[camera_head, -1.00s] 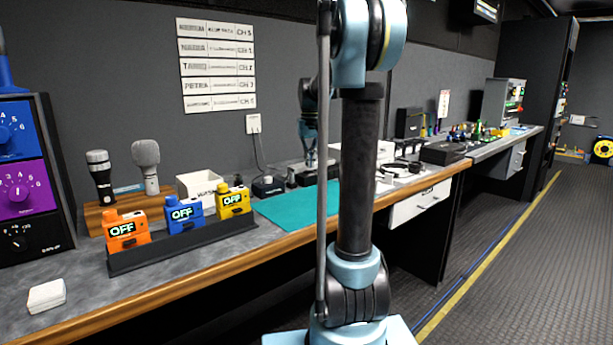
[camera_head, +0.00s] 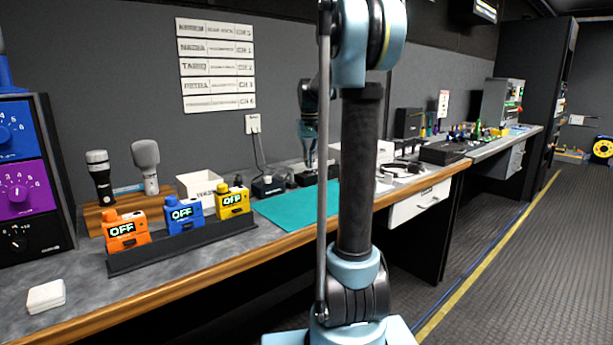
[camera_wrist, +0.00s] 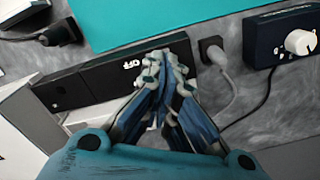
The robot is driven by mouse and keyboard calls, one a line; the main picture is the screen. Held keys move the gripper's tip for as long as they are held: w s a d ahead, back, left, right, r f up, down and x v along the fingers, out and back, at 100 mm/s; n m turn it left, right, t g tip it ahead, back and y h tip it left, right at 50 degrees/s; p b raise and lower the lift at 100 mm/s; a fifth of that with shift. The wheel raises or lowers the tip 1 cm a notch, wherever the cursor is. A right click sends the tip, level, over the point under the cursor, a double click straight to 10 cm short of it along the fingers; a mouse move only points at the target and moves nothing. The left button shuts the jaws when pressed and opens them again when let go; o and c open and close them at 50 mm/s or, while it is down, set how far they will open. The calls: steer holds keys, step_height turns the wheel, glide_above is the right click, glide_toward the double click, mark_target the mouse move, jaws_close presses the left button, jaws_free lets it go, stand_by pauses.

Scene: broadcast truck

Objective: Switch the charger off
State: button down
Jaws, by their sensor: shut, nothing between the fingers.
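A long black box (camera_wrist: 90,85) lies on the grey bench in the wrist view, with white lettering like "OFF" on it. I cannot tell for certain whether it is the charger. My gripper (camera_wrist: 165,60) is shut and empty, its fingertips over this box beside the lettering. The fingers hide part of the box, and I cannot tell if they touch it. A plug with a pale cable (camera_wrist: 214,55) sits at the box's right end. In the head view my gripper (camera_head: 309,162) is low over the back of the bench, partly behind my own arm.
A black unit with a white knob (camera_wrist: 285,40) stands right of my gripper. A teal mat (camera_head: 300,207) lies in front. Orange (camera_head: 125,232), blue (camera_head: 183,214) and yellow (camera_head: 233,201) packs reading OFF stand in a black rack. A white box (camera_head: 198,184) is behind them.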

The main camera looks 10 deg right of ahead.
steer(key=shift+f, duration=0.9)
stand_by(0.6)
steer(key=shift+r, duration=3.5)
